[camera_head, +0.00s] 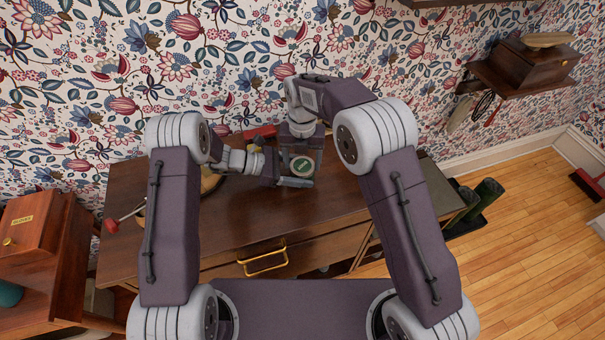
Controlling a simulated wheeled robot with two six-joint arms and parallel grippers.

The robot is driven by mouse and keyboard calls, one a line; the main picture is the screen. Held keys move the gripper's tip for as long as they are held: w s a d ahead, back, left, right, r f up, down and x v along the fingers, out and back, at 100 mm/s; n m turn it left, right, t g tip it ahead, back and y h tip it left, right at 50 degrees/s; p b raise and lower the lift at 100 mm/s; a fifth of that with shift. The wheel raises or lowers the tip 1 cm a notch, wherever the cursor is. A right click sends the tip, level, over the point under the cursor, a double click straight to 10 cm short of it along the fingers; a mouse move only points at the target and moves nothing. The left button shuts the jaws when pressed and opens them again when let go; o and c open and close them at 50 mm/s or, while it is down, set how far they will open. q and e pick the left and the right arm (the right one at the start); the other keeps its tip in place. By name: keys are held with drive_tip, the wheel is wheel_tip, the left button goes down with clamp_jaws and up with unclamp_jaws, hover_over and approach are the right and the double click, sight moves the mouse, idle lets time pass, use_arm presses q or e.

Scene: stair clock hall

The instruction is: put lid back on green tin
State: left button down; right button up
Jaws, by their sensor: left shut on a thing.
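A round pale disc with a dark green centre, which looks like the lid (302,165), is at the right-hand part of the wooden desk. My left gripper (294,181) reaches in from the left, its grey fingers at the disc's near edge, shut on it. My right gripper (299,152) points down from above right at the same spot; its fingers are mostly hidden, so its opening does not show. I cannot make out the body of the green tin; the grippers and disc cover that area. Whether the disc rests on something is unclear.
The wooden desk (230,222) has a brass-handled drawer (263,264). A round tan item (211,181) and a red-knobbed stick (112,225) lie on its left. Something red (259,132) is behind the grippers. The desk's front middle is clear. A wall shelf (527,78) is at right.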

sight(302, 165)
drive_tip(key=c, duration=0.7)
drive_tip(key=m, duration=0.3)
drive_tip(key=o, duration=1.6)
drive_tip(key=shift+r, duration=0.1)
drive_tip(key=shift+r, duration=2.2)
